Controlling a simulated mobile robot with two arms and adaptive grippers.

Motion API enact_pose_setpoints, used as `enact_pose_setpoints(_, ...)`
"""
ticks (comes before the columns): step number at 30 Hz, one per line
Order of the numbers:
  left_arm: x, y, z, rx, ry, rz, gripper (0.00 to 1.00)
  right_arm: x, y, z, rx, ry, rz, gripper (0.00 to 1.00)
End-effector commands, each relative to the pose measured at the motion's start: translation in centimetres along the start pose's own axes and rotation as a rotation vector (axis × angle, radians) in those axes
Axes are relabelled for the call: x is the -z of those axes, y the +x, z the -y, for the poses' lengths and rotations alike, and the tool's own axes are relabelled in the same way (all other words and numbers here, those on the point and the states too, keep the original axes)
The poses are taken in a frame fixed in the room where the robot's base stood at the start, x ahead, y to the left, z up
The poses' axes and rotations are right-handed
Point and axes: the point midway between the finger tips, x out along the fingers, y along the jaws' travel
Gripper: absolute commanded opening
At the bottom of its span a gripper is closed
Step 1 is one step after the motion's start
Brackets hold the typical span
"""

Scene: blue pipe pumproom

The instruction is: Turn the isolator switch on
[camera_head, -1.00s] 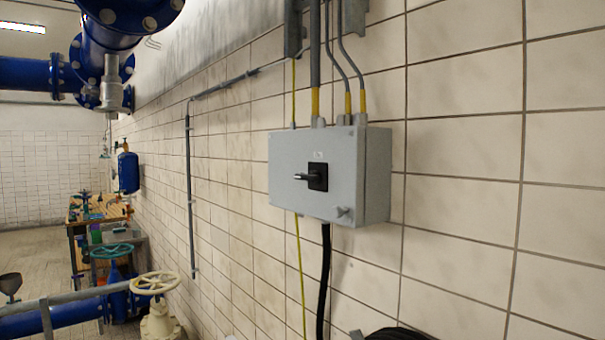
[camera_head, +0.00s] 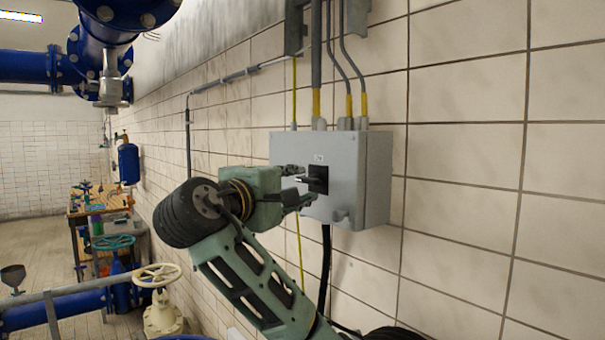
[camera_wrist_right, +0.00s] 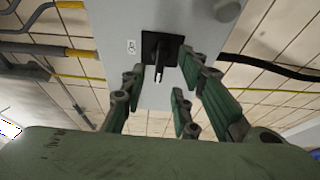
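The isolator switch is a grey box (camera_head: 350,190) on the tiled wall, with a black square plate and a black handle (camera_head: 314,181) on its front. In the right wrist view the handle (camera_wrist_right: 159,66) sticks out from its plate towards the camera. My right gripper (camera_head: 300,185) is in front of the box, its fingers open and pointing at the handle. In the right wrist view the fingers (camera_wrist_right: 155,95) are apart, with the handle between and just beyond them. I cannot tell whether any finger touches it. My left gripper is not in view.
Grey conduits (camera_head: 316,60) with yellow sleeves enter the box from above, and a black cable (camera_head: 325,265) hangs below. A cream handwheel valve (camera_head: 158,280), blue pipes (camera_head: 70,309) and a workbench (camera_head: 95,208) are at the left. The wall right of the box is clear.

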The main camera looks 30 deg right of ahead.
Motion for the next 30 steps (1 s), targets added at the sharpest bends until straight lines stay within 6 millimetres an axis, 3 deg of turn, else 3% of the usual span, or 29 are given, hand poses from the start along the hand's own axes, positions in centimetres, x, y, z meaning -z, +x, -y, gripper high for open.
enact_pose_setpoints(1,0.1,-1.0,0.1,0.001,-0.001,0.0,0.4,-0.1,1.0,-0.4,0.002,-0.002,0.004,0.28)
enact_pose_setpoints(6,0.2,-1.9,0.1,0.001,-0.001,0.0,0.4,0.0,3.0,-0.2,0.0,-0.001,0.001,0.28)
enact_pose_setpoints(17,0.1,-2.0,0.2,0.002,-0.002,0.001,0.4,0.0,3.7,0.1,0.001,0.002,-0.002,0.28)
enact_pose_setpoints(27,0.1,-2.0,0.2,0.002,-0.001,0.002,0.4,0.0,3.7,0.1,0.002,0.001,-0.002,0.0)
enact_pose_setpoints(30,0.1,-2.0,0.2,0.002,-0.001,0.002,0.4,0.0,3.7,0.1,0.003,0.001,-0.001,0.0)
